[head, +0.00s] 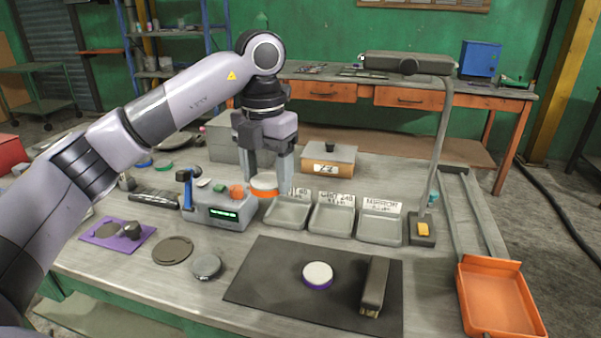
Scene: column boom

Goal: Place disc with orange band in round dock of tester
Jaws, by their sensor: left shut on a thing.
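The white disc with the orange band (264,185) is between the fingers of my left gripper (266,178), which is shut on it. The tester (218,211) is a grey box with a green display and a blue lever, standing left of the disc. The disc is at the tester's upper right end, beside a small reddish part on its top. I cannot tell whether the disc touches the tester. The round dock cannot be made out clearly. My right gripper is not in view.
A white disc with a purple band (318,272) and a dark block (374,287) lie on a dark mat (262,285). Labelled grey trays (331,219) stand right of the gripper. A lamp (440,130) rises behind them. An orange tray (497,299) is at the right edge.

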